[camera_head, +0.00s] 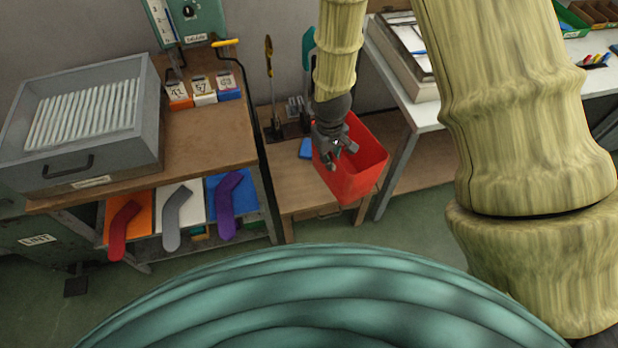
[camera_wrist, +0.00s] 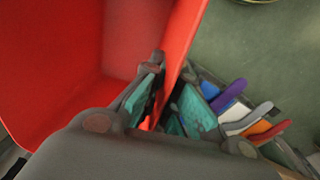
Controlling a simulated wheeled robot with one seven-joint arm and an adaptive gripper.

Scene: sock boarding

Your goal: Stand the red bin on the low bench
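The red bin (camera_head: 368,153) is an open box, seen in the head view over the right front part of the low wooden bench (camera_head: 288,190). Its lower front corner overlaps the bench's front edge in the picture. I cannot tell whether its base touches the bench top. My gripper (camera_head: 336,146) is at the bin's left rim. In the wrist view my gripper (camera_wrist: 172,85) has one finger inside and one outside the red bin's wall (camera_wrist: 182,38), shut on it. The bin's underside is hidden.
A blue item (camera_head: 305,148) and a tool stand (camera_head: 288,130) are on the bench behind and left of the bin. A taller workbench (camera_head: 215,135) with a grey tray (camera_head: 85,168) stands left. A white table (camera_head: 425,115) stands close on the right.

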